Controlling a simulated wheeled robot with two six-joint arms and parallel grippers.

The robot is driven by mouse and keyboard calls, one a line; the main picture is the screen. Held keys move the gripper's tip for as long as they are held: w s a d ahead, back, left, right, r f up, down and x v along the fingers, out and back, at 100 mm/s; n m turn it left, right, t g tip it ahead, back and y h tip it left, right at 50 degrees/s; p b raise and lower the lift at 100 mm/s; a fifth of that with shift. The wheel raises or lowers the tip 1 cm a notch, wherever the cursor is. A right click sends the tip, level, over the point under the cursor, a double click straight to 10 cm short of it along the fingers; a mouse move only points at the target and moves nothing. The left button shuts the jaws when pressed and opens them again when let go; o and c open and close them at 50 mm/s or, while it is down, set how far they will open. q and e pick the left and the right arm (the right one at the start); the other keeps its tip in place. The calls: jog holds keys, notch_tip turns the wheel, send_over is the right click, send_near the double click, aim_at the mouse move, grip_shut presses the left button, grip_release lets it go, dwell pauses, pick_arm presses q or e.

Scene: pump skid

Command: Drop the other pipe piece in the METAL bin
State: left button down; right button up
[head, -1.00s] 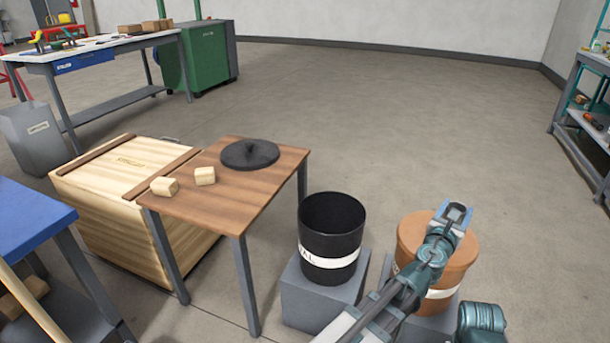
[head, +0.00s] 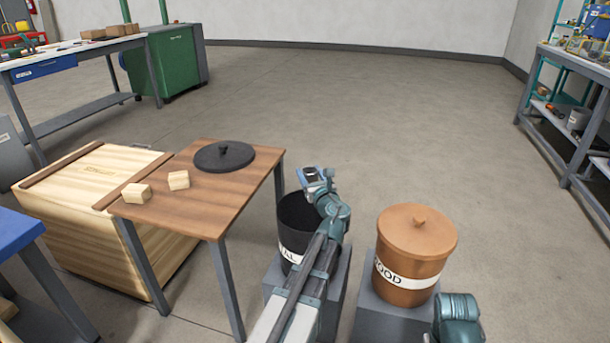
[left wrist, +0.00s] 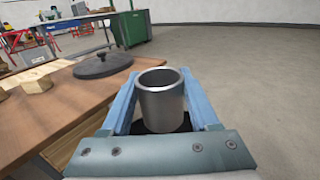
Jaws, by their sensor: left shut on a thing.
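The black bin (head: 290,240), with a label ending in "AL", stands open on a grey block in the head view. My left gripper (head: 314,178) is over this bin, covering part of its opening. In the left wrist view the gripper is shut on a grey metal pipe piece (left wrist: 163,100). The pipe piece is held upright between the blue fingers, with its open end up. The dark bin opening shows just behind and below it. The inside of the bin is mostly hidden. My right gripper is not in view.
A terracotta bin (head: 418,235) with its lid on and a label reading "OOD" stands to the right. A small wooden table (head: 215,205) to the left holds a black lid (head: 224,156) and two wood blocks (head: 137,193). A wooden crate (head: 85,215) is beside it. The floor behind is clear.

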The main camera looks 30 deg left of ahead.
pick_arm(q)
jog(key=shift+s+a, duration=0.25)
jog(key=shift+a, duration=0.45)
notch_tip(320, 180, down, 6)
jog(key=b, duration=0.6)
jog(key=shift+c, duration=0.3)
grip_release()
jog(key=shift+d, duration=0.15)
jog(key=v, duration=1.3)
jog(key=shift+d, duration=0.35)
